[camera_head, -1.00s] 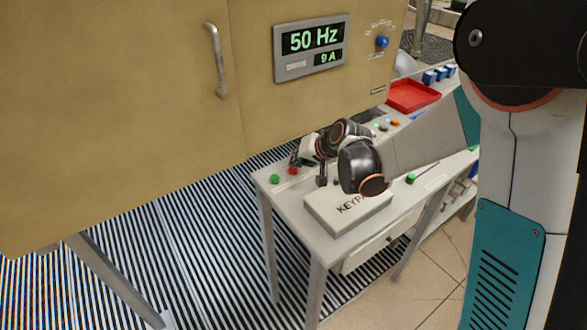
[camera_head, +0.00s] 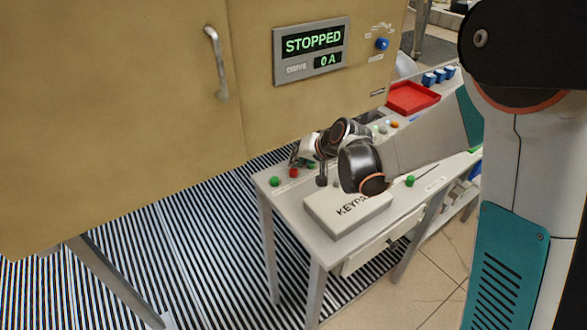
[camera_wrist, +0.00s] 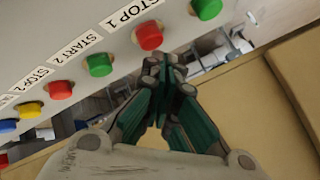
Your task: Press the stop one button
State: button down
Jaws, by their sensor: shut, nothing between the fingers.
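The red button (camera_wrist: 149,36) beside the "STOP 1" label stands on the light grey panel in the wrist view. My gripper (camera_wrist: 165,66) is shut and empty, its tips just beside and below this button in the picture; a small gap shows between them. In the head view, a red button (camera_head: 294,172) lies at the panel's left end next to a green one (camera_head: 275,181), with my gripper (camera_head: 297,160) close behind it. The cabinet display (camera_head: 312,42) reads "STOPPED" and "0 A".
In the wrist view, green (camera_wrist: 207,8) and "START 2" green (camera_wrist: 100,64) buttons flank the red one. A "STOP 2" red button (camera_wrist: 60,90) is farther left. The yellow cabinet (camera_head: 120,110) overhangs close by.

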aim_at(297, 169)
jog(key=shift+r, duration=0.25)
jog(key=shift+r+p, duration=1.65)
jog(key=shift+r, duration=0.8)
jog(key=shift+r, duration=0.1)
jog(key=s+d+r+h, duration=0.2)
jog(key=s+d+r, duration=0.4)
jog(key=s+r, duration=0.1)
jog(key=s+d+h, duration=0.1)
jog(key=s+d, duration=0.3)
jog(key=s, duration=0.4)
jog(key=s+d+r+h, duration=0.1)
jog(key=s+d, duration=0.3)
jog(key=s, duration=0.4)
jog(key=s+d+r+n+h, duration=0.1)
jog(key=s+d, duration=0.3)
jog(key=s, duration=0.4)
jog(key=shift+s+d+h, duration=0.25)
jog(key=shift+d+h, duration=0.05)
jog(key=shift+h, duration=0.2)
jog(key=shift+r, duration=0.1)
